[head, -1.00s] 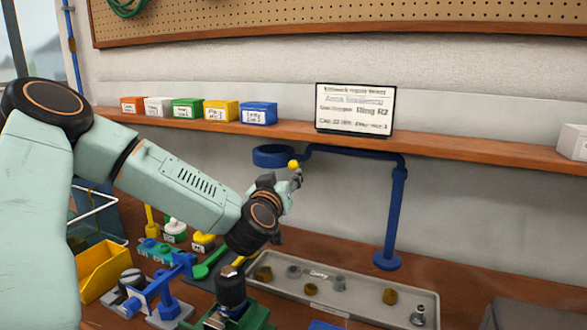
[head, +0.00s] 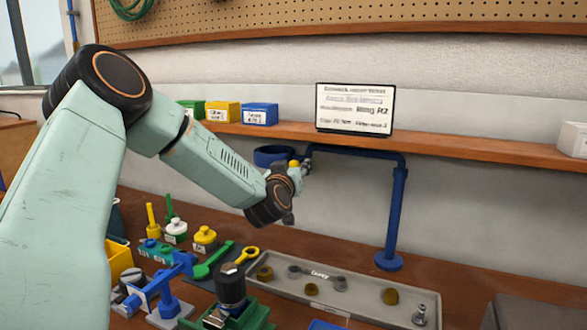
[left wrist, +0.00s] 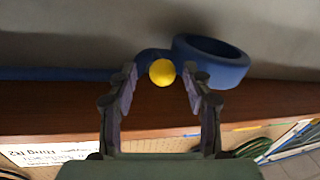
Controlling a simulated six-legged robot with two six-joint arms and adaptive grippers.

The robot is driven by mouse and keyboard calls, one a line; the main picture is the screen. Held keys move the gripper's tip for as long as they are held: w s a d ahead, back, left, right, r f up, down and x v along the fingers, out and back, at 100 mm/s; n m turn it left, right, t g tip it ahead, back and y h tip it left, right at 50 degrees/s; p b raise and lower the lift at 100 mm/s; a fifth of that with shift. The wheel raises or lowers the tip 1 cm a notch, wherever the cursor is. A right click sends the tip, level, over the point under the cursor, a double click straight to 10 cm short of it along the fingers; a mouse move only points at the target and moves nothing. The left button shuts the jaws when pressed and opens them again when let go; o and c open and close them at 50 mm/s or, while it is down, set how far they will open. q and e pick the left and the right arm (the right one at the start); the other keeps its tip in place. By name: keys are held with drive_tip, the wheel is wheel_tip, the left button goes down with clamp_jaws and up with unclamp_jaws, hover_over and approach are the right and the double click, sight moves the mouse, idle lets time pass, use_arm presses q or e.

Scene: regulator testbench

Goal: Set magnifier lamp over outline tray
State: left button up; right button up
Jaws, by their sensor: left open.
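The blue magnifier lamp (head: 397,210) stands behind the right part of the grey outline tray (head: 345,300). Its arm runs left under the shelf to a blue ring head (head: 268,154), left of and behind the tray. A yellow knob (head: 294,163) sits by the ring. My left gripper (head: 301,168) is at the knob, partly overlapping it. In the left wrist view, the open fingers (left wrist: 160,82) stand on either side of the yellow knob (left wrist: 162,72), with visible gaps. The ring (left wrist: 212,60) is just beyond the right finger. My right gripper is not in view.
A wooden shelf (head: 460,148) with coloured boxes and a sign (head: 355,108) runs just above the lamp arm. Small metal and brass parts lie in the tray. Tools, a green fixture (head: 240,315) and a yellow bin (head: 120,262) crowd the bench at left.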

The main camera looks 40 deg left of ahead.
use_arm(q)
drive_tip(key=shift+a+f, duration=0.1)
drive_tip(key=shift+a, duration=0.1)
drive_tip(key=c, duration=0.4)
clamp_jaws()
